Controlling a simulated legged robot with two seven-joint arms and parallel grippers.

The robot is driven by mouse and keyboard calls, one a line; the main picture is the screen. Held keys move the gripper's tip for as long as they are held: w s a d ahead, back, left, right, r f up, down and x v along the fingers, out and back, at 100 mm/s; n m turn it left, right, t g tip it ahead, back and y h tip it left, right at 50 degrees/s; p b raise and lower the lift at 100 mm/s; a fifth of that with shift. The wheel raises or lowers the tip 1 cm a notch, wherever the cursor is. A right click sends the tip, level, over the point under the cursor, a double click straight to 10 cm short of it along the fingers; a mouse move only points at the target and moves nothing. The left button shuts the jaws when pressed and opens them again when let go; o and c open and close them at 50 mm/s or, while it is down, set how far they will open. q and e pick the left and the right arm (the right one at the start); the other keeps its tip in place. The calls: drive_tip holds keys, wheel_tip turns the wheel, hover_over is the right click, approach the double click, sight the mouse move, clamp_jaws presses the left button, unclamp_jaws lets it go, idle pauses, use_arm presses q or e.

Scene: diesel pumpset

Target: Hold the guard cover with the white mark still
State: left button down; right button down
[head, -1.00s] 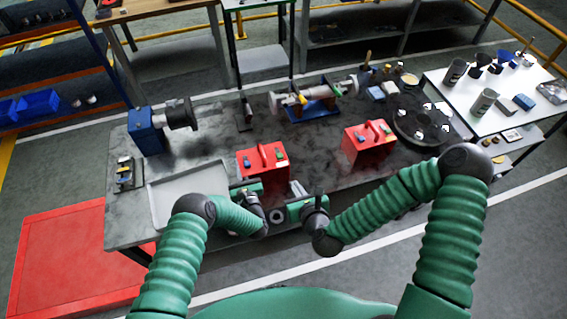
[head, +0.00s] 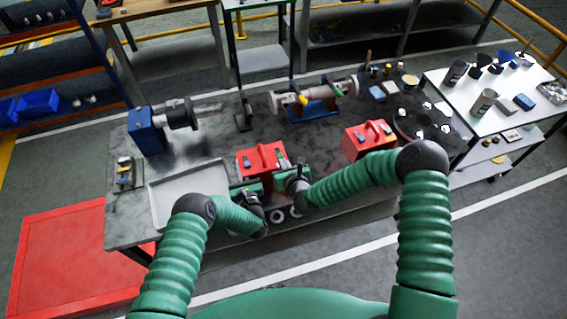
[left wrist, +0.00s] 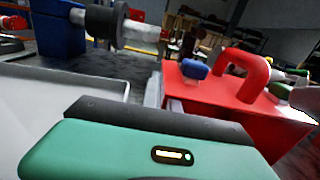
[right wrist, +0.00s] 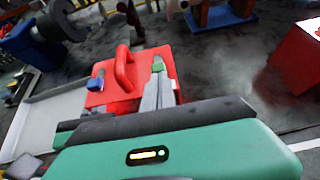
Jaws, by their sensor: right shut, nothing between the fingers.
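A red guard cover (head: 259,155) with an arched handle sits at the table's front middle. It shows a blue knob and a green knob. In the right wrist view this cover (right wrist: 120,88) has a pale patch at its right edge, partly behind my fingers. My left gripper (head: 246,184) is low at the cover's front left; in the left wrist view its grey fingertips (left wrist: 154,92) overlap the cover's left edge, and their gap is unclear. My right gripper (head: 283,174) is at the cover's front right, its fingers (right wrist: 157,95) shut together and empty; contact is unclear.
A second red cover (head: 368,137) stands to the right; a white patch (right wrist: 313,27) shows on it in the right wrist view. A grey tray (head: 160,208) lies left. A blue-based machine (head: 147,130) and a pump part (head: 315,100) stand behind. Dark tabletop between the covers is clear.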

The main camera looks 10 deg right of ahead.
drive_tip(key=shift+w, duration=0.1)
drive_tip(key=shift+w+a, duration=0.15)
drive_tip(key=shift+w, duration=0.55)
drive_tip(key=shift+w+a, duration=0.1)
drive_tip(key=shift+w, duration=0.6)
drive_tip(key=s, duration=0.4)
approach(280, 155)
drive_tip(key=s, duration=0.3)
drive_tip(key=s+d, duration=0.1)
drive_tip(key=s, duration=0.1)
drive_tip(key=shift+s+r, duration=0.1)
drive_tip(key=shift+r, duration=0.2)
use_arm(q)
drive_tip(key=shift+s, duration=0.1)
drive_tip(key=c, duration=1.6)
unclamp_jaws()
